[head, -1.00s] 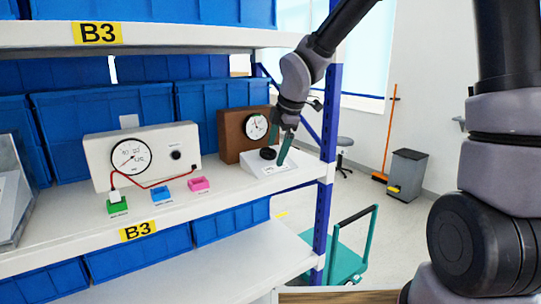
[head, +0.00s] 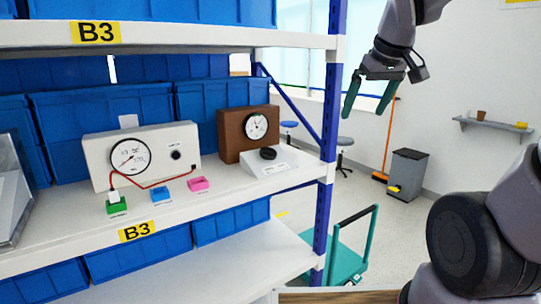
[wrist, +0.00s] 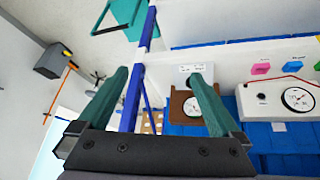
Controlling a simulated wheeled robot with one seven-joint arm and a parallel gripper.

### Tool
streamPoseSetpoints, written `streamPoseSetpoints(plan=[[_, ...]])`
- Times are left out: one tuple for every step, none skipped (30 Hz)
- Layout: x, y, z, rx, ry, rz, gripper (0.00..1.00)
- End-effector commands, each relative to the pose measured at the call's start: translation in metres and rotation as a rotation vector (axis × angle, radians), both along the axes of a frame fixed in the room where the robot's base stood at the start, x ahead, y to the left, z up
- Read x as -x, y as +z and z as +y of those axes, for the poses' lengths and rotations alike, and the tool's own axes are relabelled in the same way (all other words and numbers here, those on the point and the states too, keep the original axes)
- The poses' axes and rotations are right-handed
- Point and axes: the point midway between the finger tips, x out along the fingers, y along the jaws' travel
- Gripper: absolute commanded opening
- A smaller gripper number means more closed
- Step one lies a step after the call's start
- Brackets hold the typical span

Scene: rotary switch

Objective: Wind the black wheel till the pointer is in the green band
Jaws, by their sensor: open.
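The black wheel (head: 268,153) is a round knob on top of a white sloped box (head: 283,166) near the shelf's right end. Behind it stands a brown box (head: 232,137) with a round white dial (head: 256,127). Its pointer is small, and I cannot make out the green band. My gripper (head: 364,115) is open and empty, up and to the right of the wheel, apart from it and outside the shelf post. In the wrist view, the dial (wrist: 192,105) shows upside down beside one finger; the wheel is at least partly hidden there.
A white meter box (head: 187,140) with a red wire stands left on the shelf (head: 235,180). Green, blue and pink blocks (head: 199,184) sit in front of it. The blue shelf post (head: 325,210) stands between wheel and gripper. The space right of the post is open.

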Motion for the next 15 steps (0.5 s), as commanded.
streamPoseSetpoints(plan=[[0.015, 0.009, -0.01, -0.075, -0.103, -0.017, 1.0], [0.023, 0.012, -0.015, -0.122, -0.164, -0.019, 1.0], [0.033, 0.015, -0.021, -0.182, -0.236, -0.022, 1.0], [0.04, 0.017, -0.024, -0.225, -0.284, -0.022, 1.0], [0.046, 0.019, -0.027, -0.264, -0.327, -0.024, 1.0], [0.053, 0.021, -0.03, -0.309, -0.374, -0.022, 1.0], [0.057, 0.022, -0.032, -0.338, -0.404, -0.021, 1.0], [0.06, 0.023, -0.033, -0.363, -0.429, -0.021, 1.0], [0.064, 0.024, -0.034, -0.39, -0.454, -0.02, 1.0], [0.066, 0.024, -0.035, -0.404, -0.469, -0.019, 1.0], [0.068, 0.024, -0.035, -0.415, -0.479, -0.018, 1.0], [0.069, 0.024, -0.036, -0.423, -0.488, -0.016, 1.0], [0.069, 0.024, -0.036, -0.428, -0.492, -0.015, 1.0], [0.069, 0.024, -0.036, -0.429, -0.494, -0.015, 1.0], [0.069, 0.024, -0.036, -0.429, -0.495, -0.015, 1.0]])
